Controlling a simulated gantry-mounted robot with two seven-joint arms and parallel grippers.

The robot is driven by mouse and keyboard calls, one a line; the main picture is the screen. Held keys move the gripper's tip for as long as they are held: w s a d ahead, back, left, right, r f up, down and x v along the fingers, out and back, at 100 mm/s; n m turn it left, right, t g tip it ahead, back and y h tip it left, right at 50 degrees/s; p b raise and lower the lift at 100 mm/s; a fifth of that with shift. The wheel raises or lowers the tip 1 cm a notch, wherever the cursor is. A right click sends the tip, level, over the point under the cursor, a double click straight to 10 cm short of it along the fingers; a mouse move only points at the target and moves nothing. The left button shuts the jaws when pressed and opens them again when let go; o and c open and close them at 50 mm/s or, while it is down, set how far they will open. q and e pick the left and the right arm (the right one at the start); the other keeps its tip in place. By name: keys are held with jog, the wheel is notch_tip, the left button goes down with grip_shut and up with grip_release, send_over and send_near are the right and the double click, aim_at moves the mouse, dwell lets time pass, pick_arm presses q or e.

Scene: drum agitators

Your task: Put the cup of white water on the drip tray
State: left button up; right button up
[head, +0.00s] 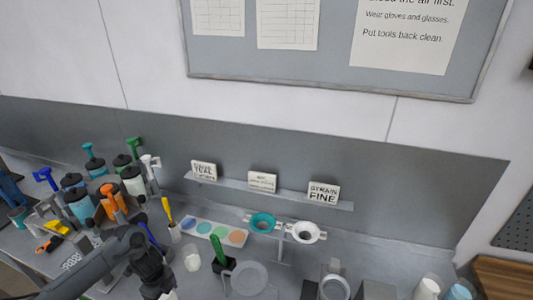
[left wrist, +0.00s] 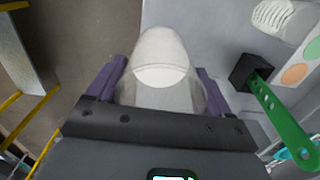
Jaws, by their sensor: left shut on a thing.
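A clear cup with white liquid (left wrist: 160,62) is between the purple fingers of my left gripper (left wrist: 160,92) in the left wrist view. The gripper is shut on it, with a finger on each side. In the head view my left gripper (head: 162,292) is at the bottom edge, left of centre, and only a small pale bit of the cup shows below it. A round grey dish (head: 249,278) lies on the bench to its right; I cannot tell if it is the drip tray. My right gripper is not in view.
A green tool in a black block (head: 220,254) stands right of my left gripper. A ribbed pale cup (head: 192,260) and a colour palette (head: 215,232) are behind. Bottles and tools crowd the left. Funnels (head: 262,223) sit below a labelled shelf. Pale cups (head: 427,288) stand at right.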

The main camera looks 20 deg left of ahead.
pick_arm(q)
jog(key=w+d+r+m+p, duration=0.1)
jog(key=w+d+r, duration=0.4)
jog(key=d+r, duration=0.3)
jog(key=w+d+r+m, duration=0.1)
jog(key=w+d+r, duration=0.5)
jog(key=d, duration=0.3)
jog(key=s+d+f+n, duration=0.4)
jog(key=s+d+n, duration=0.4)
jog(key=n, duration=1.1)
jog(key=s, duration=0.3)
jog(key=shift+s+d+p, duration=0.2)
jog(key=shift+d+p, duration=0.1)
jog(key=shift+d, duration=0.05)
